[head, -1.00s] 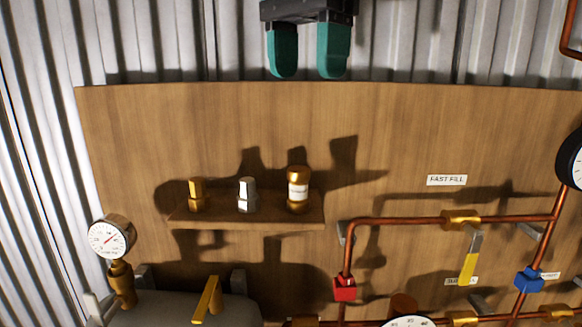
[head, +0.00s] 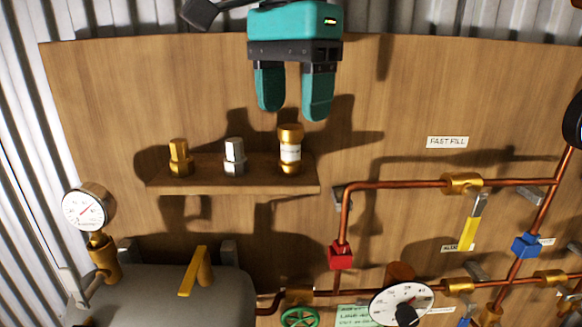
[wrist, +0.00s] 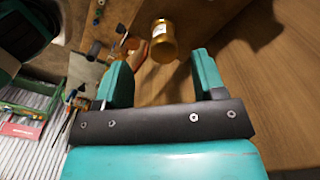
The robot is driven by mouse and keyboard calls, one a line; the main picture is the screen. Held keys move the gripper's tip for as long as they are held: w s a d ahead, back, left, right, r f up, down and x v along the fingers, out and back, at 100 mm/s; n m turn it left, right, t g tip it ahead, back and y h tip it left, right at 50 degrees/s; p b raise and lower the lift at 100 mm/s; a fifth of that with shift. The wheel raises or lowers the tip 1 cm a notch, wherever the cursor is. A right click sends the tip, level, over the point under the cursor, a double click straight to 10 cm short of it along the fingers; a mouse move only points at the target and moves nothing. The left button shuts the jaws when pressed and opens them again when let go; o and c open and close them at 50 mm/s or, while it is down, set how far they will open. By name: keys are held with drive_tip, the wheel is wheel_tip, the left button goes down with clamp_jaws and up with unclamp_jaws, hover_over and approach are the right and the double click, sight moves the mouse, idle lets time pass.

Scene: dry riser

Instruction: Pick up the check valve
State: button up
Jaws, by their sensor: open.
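A brass cylinder with a white label (head: 290,153), which I take to be the check valve, stands upright at the right end of a small wooden shelf (head: 230,189). Its label is too small to read. My gripper (head: 293,113) is open and empty, fingers pointing down, just above the labelled cylinder in the head view and apart from it. In the wrist view the labelled cylinder (wrist: 163,46) shows beyond the gap between the open fingers of my gripper (wrist: 160,72).
A silver fitting (head: 234,158) and a brass fitting (head: 180,159) stand left of it on the shelf. Copper pipes (head: 400,185) with a yellow-handled valve (head: 468,233) run to the right. A gauge (head: 85,208) and a grey tank (head: 215,300) are below left. The board above the shelf is bare.

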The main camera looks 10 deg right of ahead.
sight(291, 150)
drive_tip(key=shift+w+f+b, duration=0.2)
drive_tip(key=shift+f+b, duration=2.85)
drive_tip(key=shift+f, duration=0.55)
drive_tip(key=shift+r, duration=0.1)
drive_tip(key=c, duration=1)
drive_tip(key=shift+r, duration=0.1)
drive_tip(key=shift+c, duration=0.2)
